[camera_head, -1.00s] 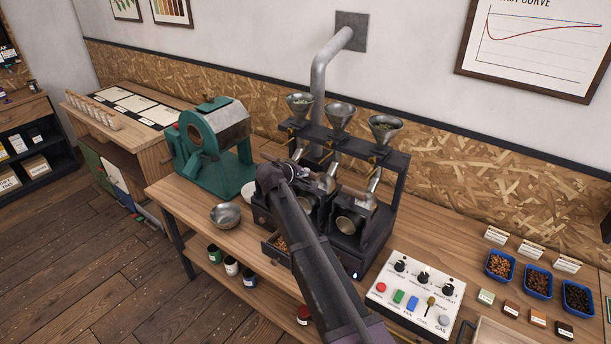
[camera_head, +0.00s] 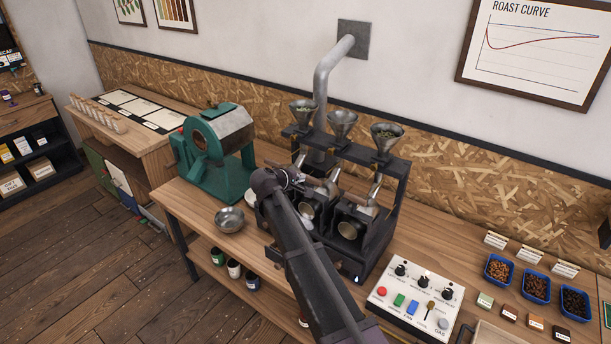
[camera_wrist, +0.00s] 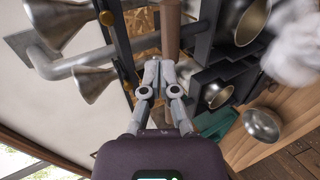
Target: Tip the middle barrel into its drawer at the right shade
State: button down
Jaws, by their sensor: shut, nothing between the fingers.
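A black three-barrel sample roaster stands on the wooden bench. Its middle barrel (camera_head: 309,208) shows a round metal mouth, partly covered by my arm; the left barrel is hidden behind the arm. The right barrel (camera_head: 349,229) is in clear view. My gripper (camera_head: 290,180) is by the left and middle barrels, below the funnels. In the wrist view my gripper (camera_wrist: 161,66) is shut and empty, its tips close to a brown wooden handle (camera_wrist: 171,28); I cannot tell whether they touch. Two barrel mouths show there. My arm largely hides the drawers, so the beans' shade is not visible.
A green roaster (camera_head: 214,150) and a metal bowl (camera_head: 229,219) stand to the left. A control box (camera_head: 413,298) with buttons and knobs is at the front right, with blue bean trays (camera_head: 536,289) beyond. Whitish haze (camera_wrist: 296,50) shows beside a barrel in the wrist view.

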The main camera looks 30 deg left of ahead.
jog(key=p+v, duration=0.4)
jog(key=v, duration=0.5)
jog(key=shift+w+r, duration=0.15)
jog(key=shift+r, duration=0.25)
jog(key=w+d+f+m+g+h+b, duration=0.1)
jog(key=w+d+f+m+g+b, duration=0.2)
jog(key=d, duration=0.9)
jog(key=w+d+f+m+g+h+b, duration=0.1)
jog(key=d+f+m+g, duration=0.3)
jog(key=d, duration=0.8)
jog(key=w+d+f+m+h+b, duration=0.1)
jog(key=w+d+f+b, duration=0.15)
jog(key=d+f, duration=0.65)
jog(key=s+d+f+m+g+y+b, duration=0.1)
jog(key=s+d+f+m, duration=0.1)
jog(key=d, duration=0.8)
jog(key=s+d+f+m+g+y+b, duration=0.1)
jog(key=s+d+m, duration=0.3)
jog(key=d, duration=0.6)
jog(key=s+d+f+m+g+y+b, duration=0.2)
jog(key=s+d+f+m+g+b, duration=0.1)
jog(key=s+d, duration=0.4)
jog(key=d, duration=0.3)
jog(key=shift+f, duration=0.1)
